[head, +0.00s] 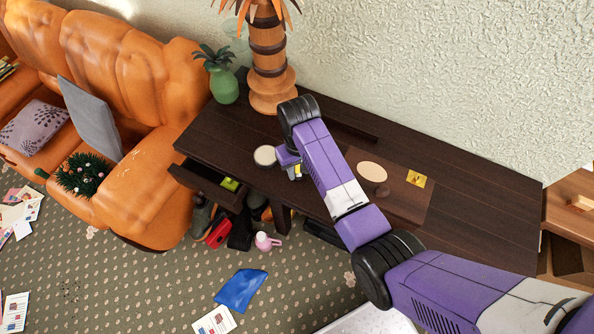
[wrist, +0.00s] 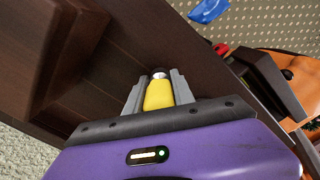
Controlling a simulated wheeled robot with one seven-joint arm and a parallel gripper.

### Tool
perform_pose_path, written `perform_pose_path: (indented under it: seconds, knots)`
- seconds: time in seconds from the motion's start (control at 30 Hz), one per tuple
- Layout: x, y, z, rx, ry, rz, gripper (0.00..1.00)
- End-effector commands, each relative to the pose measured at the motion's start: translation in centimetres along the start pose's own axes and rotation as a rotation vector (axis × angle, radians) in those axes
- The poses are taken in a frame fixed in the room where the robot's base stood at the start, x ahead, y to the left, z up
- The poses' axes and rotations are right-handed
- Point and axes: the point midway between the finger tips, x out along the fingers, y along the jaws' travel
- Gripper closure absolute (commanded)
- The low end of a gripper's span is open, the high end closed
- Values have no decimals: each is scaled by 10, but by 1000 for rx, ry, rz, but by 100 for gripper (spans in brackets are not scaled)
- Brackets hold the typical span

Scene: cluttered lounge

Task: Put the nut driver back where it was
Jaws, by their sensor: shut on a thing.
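My gripper (wrist: 157,92) is shut on a yellow-handled tool, which I take to be the nut driver (wrist: 159,98). Its dark and silvery end points away from my palm, between the two grey fingers. In the head view my gripper (head: 291,166) is over the left part of the dark wooden desk (head: 330,192), and only a bit of yellow shows there. I cannot tell whether the tool touches the desktop.
A round white-topped container (head: 265,156) stands just left of my gripper. A drawer (head: 203,186) is open at the desk's left end, with a green item (head: 229,184) in it. A brown board (head: 405,200) lies right of my arm. An orange sofa (head: 150,90) stands left.

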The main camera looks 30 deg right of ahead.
Motion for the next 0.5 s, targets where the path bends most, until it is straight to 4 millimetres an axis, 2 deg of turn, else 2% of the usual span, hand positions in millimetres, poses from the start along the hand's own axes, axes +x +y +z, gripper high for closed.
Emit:
perform_pose_path:
  seconds: [0.03,0.43,0.47,0.5]
  knots:
    - [6,0,0,0,2,0,100]
    - [7,0,0,0,2,0,100]
    - [6,0,0,0,2,0,64]
    - [6,0,0,0,2,0,57]
